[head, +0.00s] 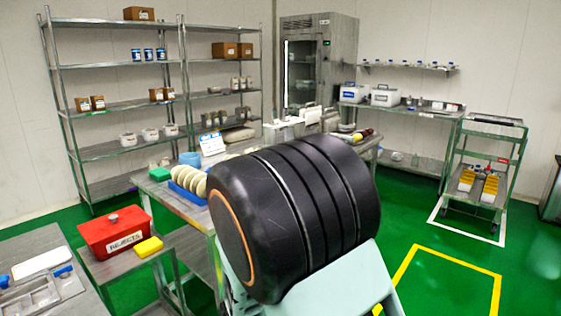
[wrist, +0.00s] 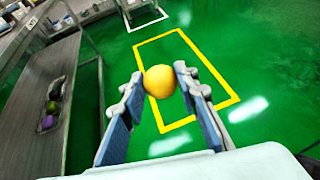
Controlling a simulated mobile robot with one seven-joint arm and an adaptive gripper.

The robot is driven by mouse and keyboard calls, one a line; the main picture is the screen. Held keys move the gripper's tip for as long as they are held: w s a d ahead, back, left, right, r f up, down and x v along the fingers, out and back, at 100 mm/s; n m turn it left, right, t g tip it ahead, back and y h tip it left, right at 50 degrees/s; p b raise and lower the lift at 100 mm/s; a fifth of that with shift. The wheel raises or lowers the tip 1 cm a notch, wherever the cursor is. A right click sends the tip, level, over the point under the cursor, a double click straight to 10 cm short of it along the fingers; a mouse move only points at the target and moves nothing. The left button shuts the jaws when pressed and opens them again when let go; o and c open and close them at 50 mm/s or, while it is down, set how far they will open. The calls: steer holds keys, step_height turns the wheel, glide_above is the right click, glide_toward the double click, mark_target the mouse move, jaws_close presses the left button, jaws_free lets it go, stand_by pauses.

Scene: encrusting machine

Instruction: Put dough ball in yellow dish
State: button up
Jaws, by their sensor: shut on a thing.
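A round yellow-orange ball (wrist: 160,82), which I take to be the dough ball, sits between the fingertips of my gripper (wrist: 160,80) in the wrist view. The gripper is shut on it and holds it up, with the green floor behind. In the head view my dark arm link fills the middle and hides the gripper and ball.
A steel table (wrist: 62,75) with small green and purple things lies left in the wrist view. A cart (head: 484,160) holds yellow items (head: 490,187). The yellow-outlined floor is clear.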

step_height(320, 180, up, 17)
steer(key=p, duration=2.1)
steer(key=shift+r, duration=0.2)
